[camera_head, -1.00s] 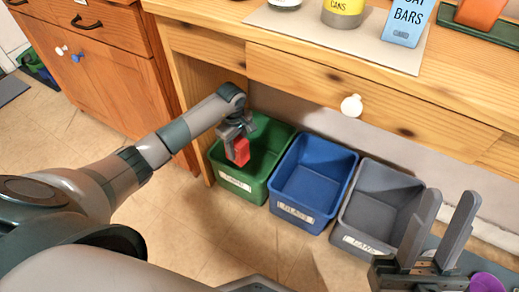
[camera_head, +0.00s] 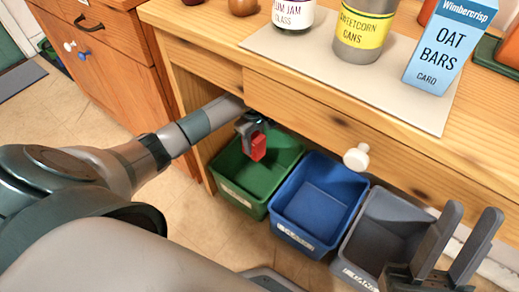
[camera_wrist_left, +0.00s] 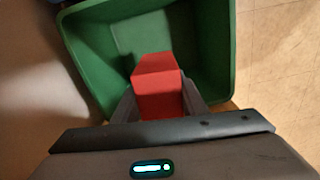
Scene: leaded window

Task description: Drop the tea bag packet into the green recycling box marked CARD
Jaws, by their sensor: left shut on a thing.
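A small red box, the tea bag packet (camera_head: 258,147), is held in my left gripper (camera_head: 252,130) above the green recycling box (camera_head: 278,155). In the left wrist view the packet (camera_wrist_left: 158,88) sits between the fingers, with the green box's open inside (camera_wrist_left: 200,50) beyond it. The green box has a white label on its front, too small to read now. No other item shows in the visible part of the green box. My right gripper (camera_head: 455,250) is at the lower right, fingers apart, with nothing between them.
A blue box (camera_head: 318,200) and a grey box (camera_head: 385,235) stand to the right of the green one, under the wooden desk's drawer with a white knob (camera_head: 356,157). On the desk are a jam jar (camera_head: 292,18), a sweetcorn can (camera_head: 364,30) and an oat bars carton (camera_head: 447,45).

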